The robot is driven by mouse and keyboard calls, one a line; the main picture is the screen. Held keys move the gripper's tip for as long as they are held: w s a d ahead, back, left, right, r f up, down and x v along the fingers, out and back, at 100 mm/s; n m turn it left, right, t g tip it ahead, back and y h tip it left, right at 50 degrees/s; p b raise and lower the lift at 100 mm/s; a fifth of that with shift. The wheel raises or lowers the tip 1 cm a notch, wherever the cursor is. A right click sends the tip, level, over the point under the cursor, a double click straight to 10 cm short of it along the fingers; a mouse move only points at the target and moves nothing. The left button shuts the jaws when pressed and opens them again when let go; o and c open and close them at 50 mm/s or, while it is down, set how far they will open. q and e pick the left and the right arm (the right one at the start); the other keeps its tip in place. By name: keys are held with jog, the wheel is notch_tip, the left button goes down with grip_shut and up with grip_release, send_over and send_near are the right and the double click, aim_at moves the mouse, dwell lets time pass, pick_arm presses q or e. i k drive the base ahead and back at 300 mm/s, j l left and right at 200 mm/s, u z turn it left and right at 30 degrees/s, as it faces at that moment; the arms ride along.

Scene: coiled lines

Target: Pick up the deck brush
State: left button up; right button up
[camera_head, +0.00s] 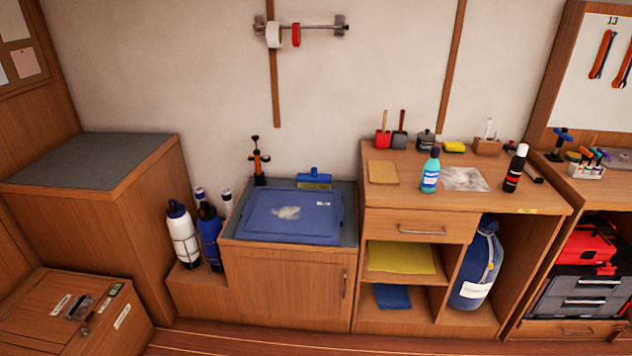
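A blue brush head with yellowish bristles (314,178), which looks like the deck brush, is at the back of the low cabinet's grey top in the middle of the head view. It sits against the wall, just behind a blue lid or bin (265,222). Its lower part is partly hidden by the lid's back edge. I cannot see whether it has a long handle. Neither of my grippers is in view.
An orange and black tool (258,160) stands left of the brush. Several bottles (185,235) stand left of the low cabinet (285,285). The taller wooden cabinet (411,226) rises right beside the brush, with a green-blue bottle (430,173) on top.

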aim_at(313, 179)
jog(key=i+z, duration=0.1)
jog(key=z, duration=0.45)
jog(key=i+j+z, duration=0.5)
jog(key=i+j, duration=0.15)
jog(key=j, duration=0.2)
jog(key=i+j+z, duration=0.25)
jog(key=j, duration=0.25)
jog(key=i+j, duration=0.35)
jog(key=j, duration=0.25)
jog(key=i+j, duration=0.2)
jog(key=j, duration=0.15)
